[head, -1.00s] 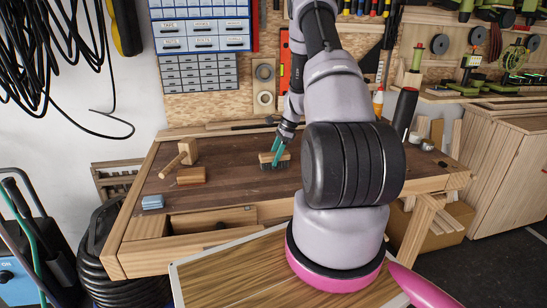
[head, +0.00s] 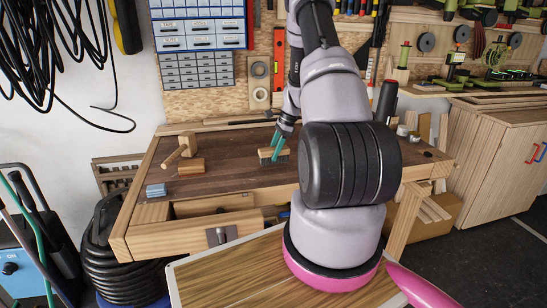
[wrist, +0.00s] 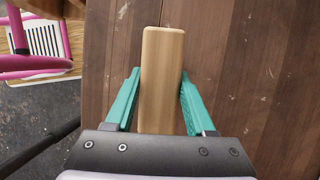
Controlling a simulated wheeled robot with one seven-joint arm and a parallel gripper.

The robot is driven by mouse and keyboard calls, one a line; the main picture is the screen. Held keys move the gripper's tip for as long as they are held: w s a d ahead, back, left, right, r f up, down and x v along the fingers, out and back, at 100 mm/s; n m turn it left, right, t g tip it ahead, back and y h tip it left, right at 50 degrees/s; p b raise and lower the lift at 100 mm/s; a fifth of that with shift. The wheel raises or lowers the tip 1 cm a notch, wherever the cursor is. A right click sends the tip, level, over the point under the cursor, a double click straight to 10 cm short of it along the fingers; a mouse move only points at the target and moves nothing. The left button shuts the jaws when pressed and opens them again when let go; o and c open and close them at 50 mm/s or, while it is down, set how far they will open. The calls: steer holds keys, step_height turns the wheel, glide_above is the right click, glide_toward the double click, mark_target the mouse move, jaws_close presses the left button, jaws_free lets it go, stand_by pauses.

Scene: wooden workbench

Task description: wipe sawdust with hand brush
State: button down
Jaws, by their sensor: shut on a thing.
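The hand brush (head: 267,153) has a pale wooden back and dark bristles pointing down. It is at the middle of the workbench top (head: 235,174). My gripper (head: 279,151) is shut on the brush, with a teal finger on each side of its wooden body. In the wrist view, the brush's back (wrist: 162,65) sits between the fingers and hides the bristles. The bristles look at or just above the bench surface; I cannot tell if they touch. A few faint pale specks show on the wood in the wrist view; no clear sawdust pile shows.
A wooden mallet (head: 187,143), a wooden block (head: 191,166) and a blue block (head: 156,190) lie on the left of the bench. An open drawer (head: 192,238) juts from the front. A dark cylinder (head: 386,101) stands at the back right.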

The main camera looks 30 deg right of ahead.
steer(key=shift+s+r, duration=0.15)
steer(key=shift+r, duration=2.9)
steer(key=shift+a, duration=0.1)
